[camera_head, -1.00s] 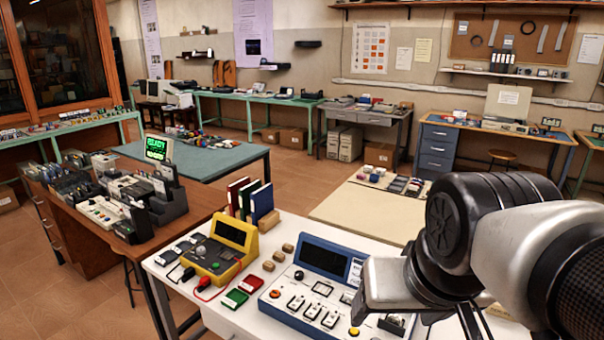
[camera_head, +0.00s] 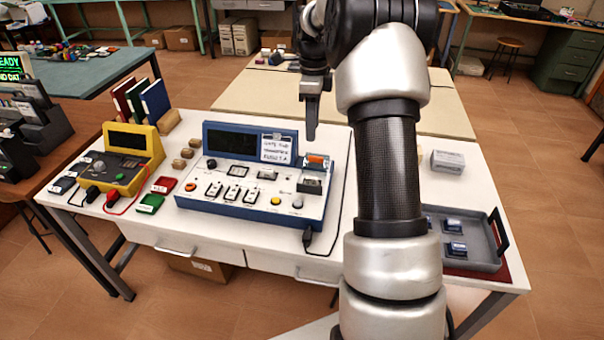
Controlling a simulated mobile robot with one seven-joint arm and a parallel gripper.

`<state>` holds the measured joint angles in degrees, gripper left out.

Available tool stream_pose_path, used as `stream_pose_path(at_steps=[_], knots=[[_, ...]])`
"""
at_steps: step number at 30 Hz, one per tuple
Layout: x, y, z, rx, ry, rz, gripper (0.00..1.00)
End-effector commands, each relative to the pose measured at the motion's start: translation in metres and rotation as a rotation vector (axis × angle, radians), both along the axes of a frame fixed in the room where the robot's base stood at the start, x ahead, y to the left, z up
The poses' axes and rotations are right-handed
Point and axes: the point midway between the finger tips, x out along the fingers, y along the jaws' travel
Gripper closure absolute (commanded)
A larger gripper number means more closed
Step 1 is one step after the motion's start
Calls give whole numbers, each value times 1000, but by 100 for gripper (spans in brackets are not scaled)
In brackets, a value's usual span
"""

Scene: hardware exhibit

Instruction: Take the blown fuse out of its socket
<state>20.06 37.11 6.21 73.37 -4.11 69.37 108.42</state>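A white and blue panel device (camera_head: 258,190) with a dark screen and a paper note stands on the white table. At its upper right corner, a small orange piece (camera_head: 316,159) sits in a holder; it may be a fuse, but it is too small to tell whether it is blown. A dark, open-topped block (camera_head: 311,184) is just in front of it. My gripper (camera_head: 312,136) points down above and behind that corner, apart from the orange piece. Only one finger shows clearly, so its opening cannot be judged.
A yellow meter (camera_head: 124,160) with leads, red and green boxes and upright books (camera_head: 145,98) are at the left. A grey tray (camera_head: 487,262) with several blue parts and a small white box (camera_head: 448,161) are right of my arm. A cable runs from the device's front.

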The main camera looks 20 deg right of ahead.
Motion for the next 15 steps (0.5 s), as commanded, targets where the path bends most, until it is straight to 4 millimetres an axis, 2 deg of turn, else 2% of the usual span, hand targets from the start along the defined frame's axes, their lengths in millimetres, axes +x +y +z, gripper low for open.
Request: stream_pose_path(at_steps=[5, 15], knots=[[3, -3, -22, 6, 8, -38, 62], [2, -3, -95, 6, 11, -36, 62]])
